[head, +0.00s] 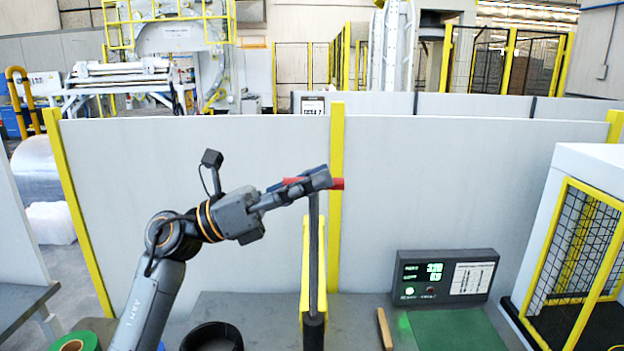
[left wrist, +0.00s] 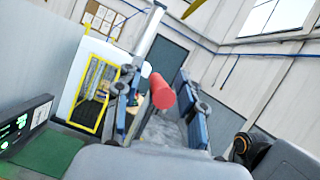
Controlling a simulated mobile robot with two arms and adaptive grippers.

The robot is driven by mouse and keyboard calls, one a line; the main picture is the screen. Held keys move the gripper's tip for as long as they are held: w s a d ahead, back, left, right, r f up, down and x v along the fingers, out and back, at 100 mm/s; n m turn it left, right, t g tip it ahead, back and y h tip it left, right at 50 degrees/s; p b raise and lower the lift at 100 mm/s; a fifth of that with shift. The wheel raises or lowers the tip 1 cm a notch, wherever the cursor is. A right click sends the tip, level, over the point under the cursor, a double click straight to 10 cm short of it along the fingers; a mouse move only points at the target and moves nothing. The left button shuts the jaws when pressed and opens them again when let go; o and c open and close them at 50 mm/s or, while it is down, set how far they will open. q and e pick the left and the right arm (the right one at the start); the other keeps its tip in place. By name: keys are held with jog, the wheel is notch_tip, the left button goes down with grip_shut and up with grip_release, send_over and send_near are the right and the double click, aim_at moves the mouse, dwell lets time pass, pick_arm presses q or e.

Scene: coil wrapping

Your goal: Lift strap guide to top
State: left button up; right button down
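The strap guide shows in the head view as an upright dark post (head: 313,255) in front of a yellow bracket, with a red bar (head: 338,184) across its top. My left gripper (head: 312,182) reaches in from the left at the post's top, and its fingers hide part of the red bar. In the left wrist view the red bar (left wrist: 162,92) lies between the two spread fingers of my left gripper (left wrist: 158,97). A gap shows on its left side; contact on the right side is unclear. My right gripper is in neither view.
A control box (head: 445,277) with green digits stands right of the post, behind a green mat (head: 458,330). A wooden stick (head: 384,328), a black ring (head: 212,338) and a green roll (head: 76,342) lie nearby. A grey partition (head: 420,190) closes off the back.

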pick_arm(q)
jog(key=w+v, duration=0.1)
jog(key=v, duration=1)
jog(key=shift+s+a, duration=0.4)
jog(key=shift+s, duration=0.1)
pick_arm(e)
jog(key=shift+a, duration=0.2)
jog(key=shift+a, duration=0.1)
